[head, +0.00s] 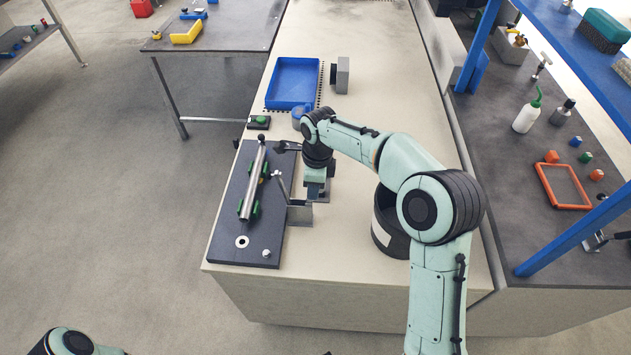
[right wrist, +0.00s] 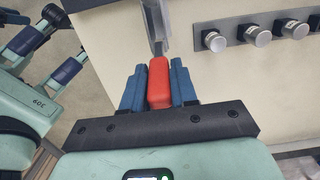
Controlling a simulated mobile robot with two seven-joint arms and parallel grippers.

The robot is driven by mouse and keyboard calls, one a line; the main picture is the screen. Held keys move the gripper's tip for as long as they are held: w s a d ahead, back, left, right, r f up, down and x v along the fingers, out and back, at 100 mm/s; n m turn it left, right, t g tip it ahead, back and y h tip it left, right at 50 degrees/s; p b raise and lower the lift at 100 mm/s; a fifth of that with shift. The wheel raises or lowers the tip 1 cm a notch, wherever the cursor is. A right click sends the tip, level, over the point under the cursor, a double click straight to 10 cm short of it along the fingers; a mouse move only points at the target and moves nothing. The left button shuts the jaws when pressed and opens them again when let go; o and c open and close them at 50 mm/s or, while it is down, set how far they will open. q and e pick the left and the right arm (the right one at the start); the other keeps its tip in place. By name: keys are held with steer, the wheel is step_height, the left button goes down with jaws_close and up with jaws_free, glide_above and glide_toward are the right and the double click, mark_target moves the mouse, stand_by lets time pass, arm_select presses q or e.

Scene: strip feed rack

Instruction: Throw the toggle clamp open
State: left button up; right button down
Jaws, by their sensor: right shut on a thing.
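The toggle clamp (head: 298,213) is a grey metal bracket with a lever, at the right edge of the dark fixture plate on the bench. Its red handle (right wrist: 159,82) shows in the right wrist view, joined to a grey metal lever (right wrist: 157,25). My right gripper (right wrist: 158,88) is shut on the red handle, with one blue finger on each side. In the head view the right gripper (head: 314,192) is beside the clamp, and the handle is hidden behind it. My left gripper is out of view; only part of the left arm shows at the bottom left.
The dark plate (head: 225,220) carries a metal tube (head: 253,185) lying between green pieces. A blue tray (head: 293,82) and a grey block (head: 343,75) stand farther back. A black round container (head: 384,232) stands right of the clamp.

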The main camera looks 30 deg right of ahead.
steer(key=c, duration=1)
jaws_free()
steer(key=shift+o, duration=0.2)
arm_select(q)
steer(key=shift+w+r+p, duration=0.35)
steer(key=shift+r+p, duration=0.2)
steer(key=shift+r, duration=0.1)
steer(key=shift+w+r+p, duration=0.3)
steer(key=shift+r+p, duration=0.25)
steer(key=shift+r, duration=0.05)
arm_select(e)
step_height(320, 180, up, 14)
steer(key=shift+s+d+f, duration=0.2)
steer(key=shift+d+f, duration=0.05)
steer(key=shift+d, duration=0.1)
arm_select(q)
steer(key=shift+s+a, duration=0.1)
arm_select(e)
steer(key=shift+f, duration=0.1)
